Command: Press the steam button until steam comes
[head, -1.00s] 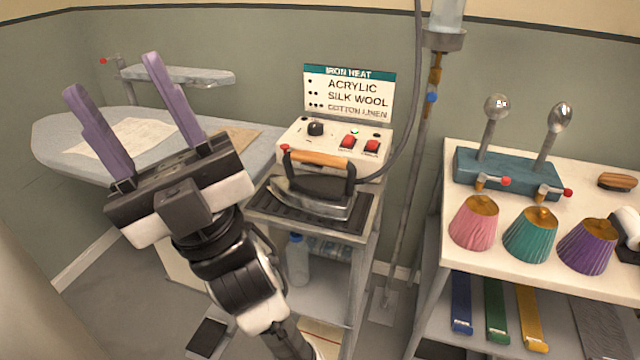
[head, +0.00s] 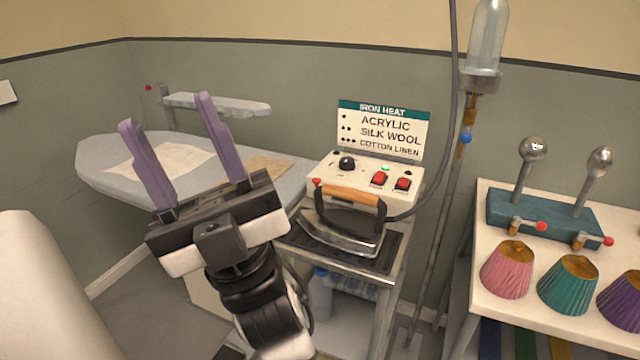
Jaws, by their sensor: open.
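The iron (head: 345,236) rests on a dark ribbed mat on a small stand. It has an orange-brown handle (head: 352,196), and a small red button (head: 317,182) shows at the handle's left end. No steam shows. Behind it is a white control box (head: 362,177) with a black knob, two red switches (head: 380,178) and a small green light. My gripper (head: 171,109) is open and empty, its two purple fingers pointing up, left of the iron and in front of the ironing board. It touches nothing that I can see.
The ironing board (head: 100,160) with papers on it lies behind my gripper. An iron heat sign (head: 382,129) stands behind the control box. A hose and a pole with a water bottle (head: 487,40) rise right of the iron. A white table (head: 500,302) with coloured pleated cones stands at right.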

